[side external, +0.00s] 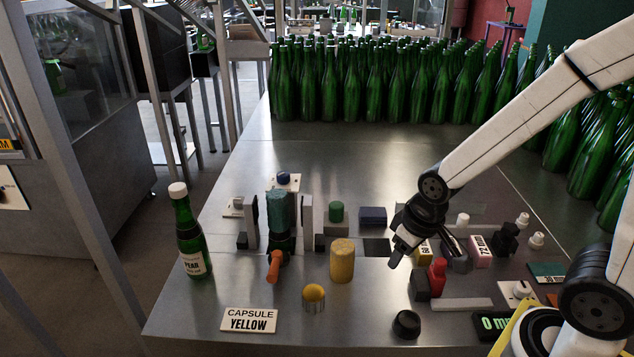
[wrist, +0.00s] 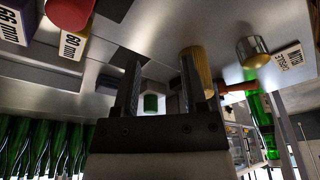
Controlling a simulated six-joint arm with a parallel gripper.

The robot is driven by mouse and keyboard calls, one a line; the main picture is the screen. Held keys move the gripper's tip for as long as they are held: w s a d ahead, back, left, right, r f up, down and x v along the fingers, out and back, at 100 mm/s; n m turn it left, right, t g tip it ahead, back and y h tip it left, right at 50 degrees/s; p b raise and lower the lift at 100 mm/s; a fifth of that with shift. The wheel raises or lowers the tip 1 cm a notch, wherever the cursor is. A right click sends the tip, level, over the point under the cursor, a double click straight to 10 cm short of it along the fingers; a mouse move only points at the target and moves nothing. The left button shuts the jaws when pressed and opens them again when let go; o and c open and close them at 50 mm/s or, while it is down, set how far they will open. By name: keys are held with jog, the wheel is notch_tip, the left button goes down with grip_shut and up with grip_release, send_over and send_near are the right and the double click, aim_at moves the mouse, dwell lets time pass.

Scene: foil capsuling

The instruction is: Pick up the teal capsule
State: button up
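The teal capsule (side external: 279,210) is an upright teal cylinder between grey uprights, above a black fixture with an orange handle (side external: 274,265), left of centre in the side view. I cannot make it out in the wrist view, where my gripper body may cover it. My gripper (side external: 408,245) is over the right-middle of the table, well to the right of the capsule and apart from it. In the wrist view its two dark fingers (wrist: 159,70) are spread with nothing between them.
A yellow cylinder (side external: 342,261) and a shorter green one (side external: 336,212) stand between my gripper and the fixture. A red-topped part (side external: 437,274) and marked blocks (side external: 480,250) are near my gripper. A labelled bottle (side external: 192,240) stands left; many green bottles (side external: 400,90) line the back.

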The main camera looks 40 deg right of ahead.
jog(key=o, duration=0.5)
jog(key=shift+w, duration=0.1)
jog(key=n+t+y, duration=0.3)
jog(key=n+y, duration=0.9)
send_near(282, 193)
jog(key=shift+x, duration=1.65)
jog(key=shift+a, duration=0.1)
jog(key=shift+x, duration=1.25)
